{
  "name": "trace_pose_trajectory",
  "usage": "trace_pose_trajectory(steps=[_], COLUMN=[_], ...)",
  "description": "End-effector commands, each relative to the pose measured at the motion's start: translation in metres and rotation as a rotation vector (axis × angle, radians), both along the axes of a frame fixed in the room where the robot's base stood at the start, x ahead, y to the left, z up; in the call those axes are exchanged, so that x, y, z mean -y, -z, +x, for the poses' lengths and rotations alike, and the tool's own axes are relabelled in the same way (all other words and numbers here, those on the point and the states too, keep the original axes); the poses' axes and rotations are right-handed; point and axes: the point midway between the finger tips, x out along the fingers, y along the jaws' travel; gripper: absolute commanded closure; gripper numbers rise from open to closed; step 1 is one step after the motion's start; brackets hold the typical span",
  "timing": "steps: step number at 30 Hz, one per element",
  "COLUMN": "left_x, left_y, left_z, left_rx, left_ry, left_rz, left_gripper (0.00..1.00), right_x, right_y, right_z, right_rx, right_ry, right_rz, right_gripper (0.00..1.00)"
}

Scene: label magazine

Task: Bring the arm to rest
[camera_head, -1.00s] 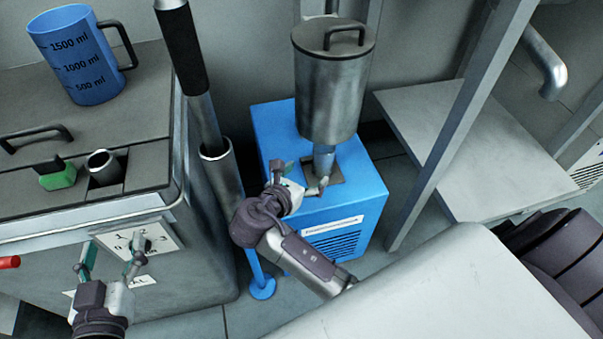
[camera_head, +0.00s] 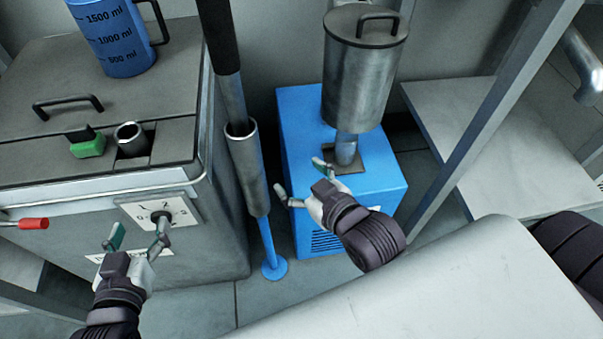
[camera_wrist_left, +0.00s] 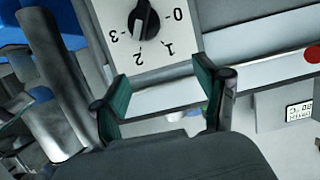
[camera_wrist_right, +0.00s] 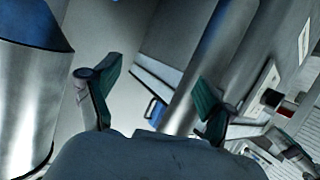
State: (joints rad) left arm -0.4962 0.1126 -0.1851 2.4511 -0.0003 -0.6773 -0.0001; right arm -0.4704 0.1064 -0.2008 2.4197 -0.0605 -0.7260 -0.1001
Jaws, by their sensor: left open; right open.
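My left gripper (camera_head: 138,238) is open and empty in front of the grey machine, just below the rotary switch (camera_head: 162,215) on its white plate. In the left wrist view the black knob (camera_wrist_left: 143,22) with numbers 0 to 3 lies beyond the open fingers (camera_wrist_left: 165,95). My right gripper (camera_head: 302,182) is open and empty in front of the blue box (camera_head: 380,185), below the steel canister's spout (camera_head: 346,148). In the right wrist view its fingers (camera_wrist_right: 152,95) are spread with nothing between them. Steel surfaces show beyond them.
A steel tube (camera_head: 247,170) on a blue foot stands between machine and box. A blue measuring jug (camera_head: 118,45) stands on the machine. A grey shelf (camera_head: 490,135) and post are on the right.

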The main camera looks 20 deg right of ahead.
Motion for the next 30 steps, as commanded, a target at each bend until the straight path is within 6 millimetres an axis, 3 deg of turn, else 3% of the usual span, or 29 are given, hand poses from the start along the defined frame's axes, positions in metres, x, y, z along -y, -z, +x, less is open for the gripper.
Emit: trace_pose_trajectory(steps=[5,21,23,26,30], left_x=[0.000,0.001,0.001,0.001,-0.003], left_y=[0.000,0.005,0.015,0.044,0.106], left_z=[0.000,0.001,0.004,0.008,0.000], left_rx=[0.001,-0.022,-0.053,-0.139,-0.308], left_ry=[0.000,0.002,0.000,-0.001,-0.004], left_rz=[0.000,0.004,0.011,0.030,0.069], left_gripper=[0.27,0.27,0.27,0.27,0.27], right_x=[-0.001,-0.002,-0.002,-0.002,0.001], right_y=[-0.016,-0.011,-0.002,0.028,0.091], right_z=[-0.006,-0.003,-0.001,0.004,-0.005], right_rx=[0.024,0.004,-0.027,-0.113,-0.283], right_ry=[0.020,0.021,0.023,0.032,0.046], right_rz=[0.157,0.149,0.141,0.120,0.079], right_gripper=[0.17,0.17,0.17,0.17,0.17])
